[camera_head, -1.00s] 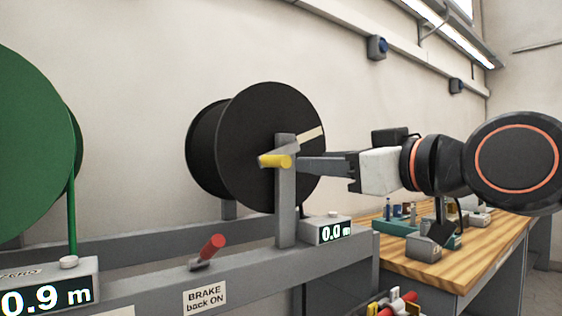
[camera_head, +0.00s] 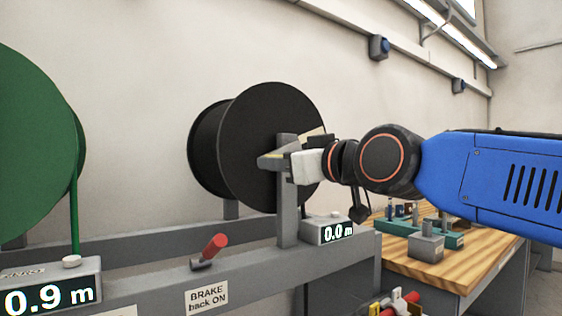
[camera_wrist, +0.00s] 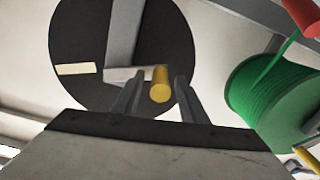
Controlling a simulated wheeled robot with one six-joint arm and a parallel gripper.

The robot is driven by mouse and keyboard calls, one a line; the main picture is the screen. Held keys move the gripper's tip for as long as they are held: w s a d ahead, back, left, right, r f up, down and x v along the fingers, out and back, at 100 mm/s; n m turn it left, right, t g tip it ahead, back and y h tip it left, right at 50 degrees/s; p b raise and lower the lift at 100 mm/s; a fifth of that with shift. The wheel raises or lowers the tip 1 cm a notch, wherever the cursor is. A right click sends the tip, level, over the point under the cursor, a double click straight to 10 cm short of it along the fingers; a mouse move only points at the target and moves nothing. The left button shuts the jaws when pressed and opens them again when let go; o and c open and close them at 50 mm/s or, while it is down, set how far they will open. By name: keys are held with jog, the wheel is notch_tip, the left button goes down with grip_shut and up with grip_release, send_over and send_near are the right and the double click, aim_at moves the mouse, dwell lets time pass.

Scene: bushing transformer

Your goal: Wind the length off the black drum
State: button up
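The black drum (camera_head: 258,125) stands on a grey frame (camera_head: 288,225). A pale strip (camera_head: 310,134) marks its face, and its counter (camera_head: 337,232) reads 0.0 m. In the wrist view, the drum's yellow crank handle (camera_wrist: 160,86) sits between the fingers of my gripper (camera_wrist: 157,92), with gaps visible on both sides. My gripper (camera_head: 270,158) is open around the handle and mostly hides it in the head view. A red lever (camera_head: 214,246) leans on the rail above a label (camera_head: 206,297) reading "BRAKE back ON".
A green drum (camera_head: 35,150) stands at left; its counter (camera_head: 50,298) reads 0.9 m. It also shows at right in the wrist view (camera_wrist: 262,100). A wooden bench (camera_head: 450,262) with small parts is at right. A wall (camera_head: 150,60) is behind.

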grip_shut()
jog(key=shift+r, duration=0.1)
